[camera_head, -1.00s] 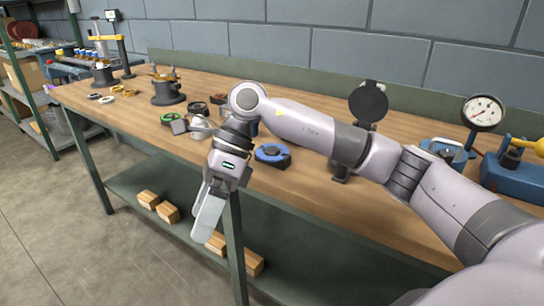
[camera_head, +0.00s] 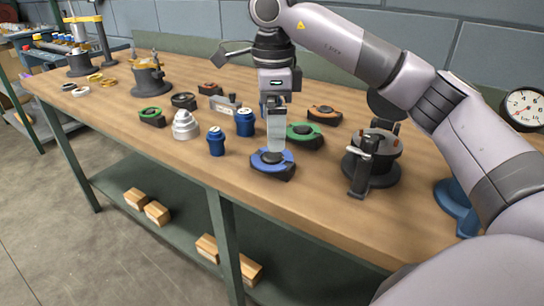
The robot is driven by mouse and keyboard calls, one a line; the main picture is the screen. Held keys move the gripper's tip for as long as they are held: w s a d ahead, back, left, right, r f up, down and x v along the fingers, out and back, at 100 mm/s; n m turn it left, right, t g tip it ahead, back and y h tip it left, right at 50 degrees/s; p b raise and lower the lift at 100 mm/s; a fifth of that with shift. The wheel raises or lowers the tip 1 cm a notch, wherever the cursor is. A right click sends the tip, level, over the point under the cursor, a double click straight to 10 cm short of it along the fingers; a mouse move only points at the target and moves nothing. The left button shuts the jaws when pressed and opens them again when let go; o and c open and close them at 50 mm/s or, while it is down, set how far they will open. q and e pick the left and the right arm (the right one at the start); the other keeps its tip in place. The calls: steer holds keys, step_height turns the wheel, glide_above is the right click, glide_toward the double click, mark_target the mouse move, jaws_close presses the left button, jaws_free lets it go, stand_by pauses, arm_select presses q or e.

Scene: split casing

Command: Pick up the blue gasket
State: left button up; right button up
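The blue gasket (camera_head: 260,163) is a flat blue ring lying in a dark holder near the front edge of the wooden workbench. My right gripper (camera_head: 276,148) points straight down over it, with its fingertips at the middle of the ring. I see the fingers edge-on as one pale plate, so I cannot tell whether they are open or shut, or whether they touch the ring. Part of the ring's back is hidden behind the fingers. My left gripper is not in view.
Blue cylinders (camera_head: 216,141) and a white stepped part (camera_head: 185,125) stand left. A dark round fixture (camera_head: 372,160) stands close on the right. The front-left bench is clear.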

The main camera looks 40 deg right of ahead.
mark_target(272, 155)
steer(key=shift+f, duration=2.65)
steer(key=shift+f, duration=0.25)
steer(key=c, duration=1)
